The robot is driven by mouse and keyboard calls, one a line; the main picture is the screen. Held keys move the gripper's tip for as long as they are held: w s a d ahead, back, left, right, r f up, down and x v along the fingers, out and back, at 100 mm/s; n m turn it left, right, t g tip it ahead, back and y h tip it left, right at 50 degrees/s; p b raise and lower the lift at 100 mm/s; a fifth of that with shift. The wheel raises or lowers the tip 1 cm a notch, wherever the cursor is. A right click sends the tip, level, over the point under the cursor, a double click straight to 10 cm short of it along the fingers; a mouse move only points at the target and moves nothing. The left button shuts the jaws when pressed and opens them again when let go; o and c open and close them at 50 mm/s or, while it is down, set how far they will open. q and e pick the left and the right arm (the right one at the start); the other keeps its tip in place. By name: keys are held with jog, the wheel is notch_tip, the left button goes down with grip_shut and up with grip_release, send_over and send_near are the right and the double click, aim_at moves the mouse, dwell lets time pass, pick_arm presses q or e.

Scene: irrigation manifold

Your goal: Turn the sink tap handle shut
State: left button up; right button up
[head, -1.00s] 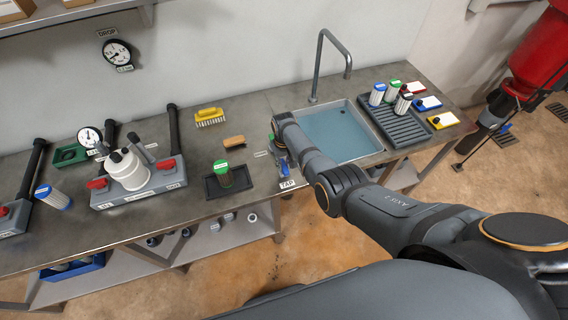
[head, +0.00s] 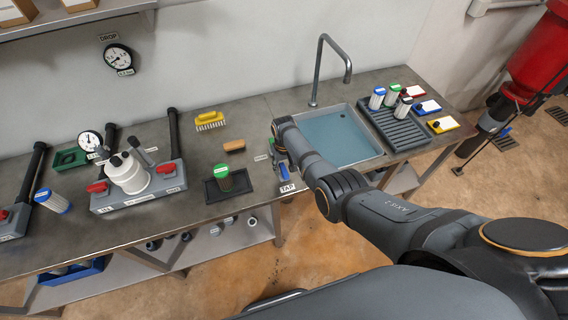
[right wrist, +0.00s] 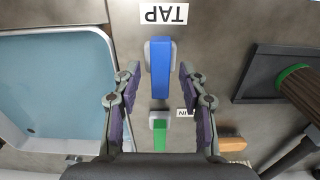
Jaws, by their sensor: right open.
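The blue tap handle (right wrist: 160,66) lies along the picture's vertical in the right wrist view, just below the TAP label (right wrist: 163,14). In the head view the blue handle (head: 284,168) shows small beside the sink, partly hidden by my right arm. My right gripper (right wrist: 159,76) is open, with one finger on each side of the blue handle and a gap visible on both sides. I cannot tell its height above the handle. A green handle (right wrist: 160,132) lies closer to the palm, near a small IN label. My left gripper is not in view.
The water-filled sink (head: 336,133) and its tall spout (head: 319,70) stand beside my right gripper. A black tray (head: 211,193) with a green-topped cartridge (head: 223,178) is to the left.

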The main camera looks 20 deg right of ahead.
aim_at(284, 169)
notch_tip(284, 169, up, 12)
dwell(0.4)
